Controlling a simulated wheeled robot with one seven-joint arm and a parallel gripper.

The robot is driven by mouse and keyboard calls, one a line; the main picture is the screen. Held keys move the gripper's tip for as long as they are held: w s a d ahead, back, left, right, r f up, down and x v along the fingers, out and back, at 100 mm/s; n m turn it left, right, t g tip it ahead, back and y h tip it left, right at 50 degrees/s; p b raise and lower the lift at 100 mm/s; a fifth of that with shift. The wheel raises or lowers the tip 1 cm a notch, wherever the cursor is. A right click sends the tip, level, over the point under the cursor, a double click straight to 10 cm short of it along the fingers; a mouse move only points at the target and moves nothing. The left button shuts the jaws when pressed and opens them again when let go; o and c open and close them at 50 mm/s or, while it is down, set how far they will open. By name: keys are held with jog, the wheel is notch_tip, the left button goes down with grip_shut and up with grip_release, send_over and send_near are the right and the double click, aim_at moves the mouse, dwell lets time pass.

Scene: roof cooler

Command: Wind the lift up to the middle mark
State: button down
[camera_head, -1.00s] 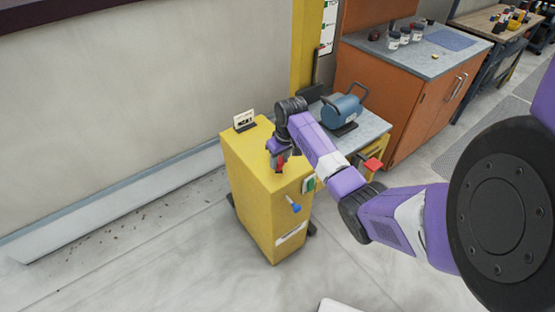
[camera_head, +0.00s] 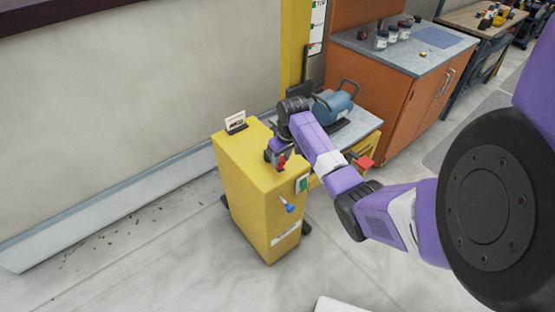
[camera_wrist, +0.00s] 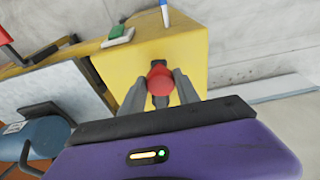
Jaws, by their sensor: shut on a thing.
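The lift is a yellow cabinet (camera_head: 243,191) with a grey platform (camera_head: 362,124) on its right and a tall yellow mast behind. A blue machine with a dark handle (camera_head: 334,105) sits on the platform. My gripper (camera_head: 277,160) is over the cabinet's top, shut on a red knob (camera_wrist: 160,80). In the wrist view the knob is between the two grey fingers, with a dark part under it. A card with marks (camera_head: 318,22) is on the mast, partly cut off by the top edge; I cannot read the platform's height against it.
A blue-tipped lever (camera_head: 287,205) and a green switch (camera_head: 302,183) are on the cabinet's front. A red piece (camera_head: 365,162) sticks out by the platform. A small sign (camera_head: 235,122) stands on the cabinet. An orange workbench (camera_head: 400,80) is behind right.

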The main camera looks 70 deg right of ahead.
jog(key=shift+s+d, duration=0.35)
jog(key=shift+d, duration=0.05)
jog(key=shift+s+d, duration=0.45)
jog(key=shift+d, duration=0.4)
jog(key=shift+s+d+b, duration=0.35)
jog(key=shift+d, duration=0.45)
jog(key=shift+r, duration=0.1)
jog(key=shift+d, duration=0.1)
jog(key=shift+s+d+b, duration=0.15)
jog(key=shift+d+b, duration=0.3)
jog(key=shift+d, duration=0.5)
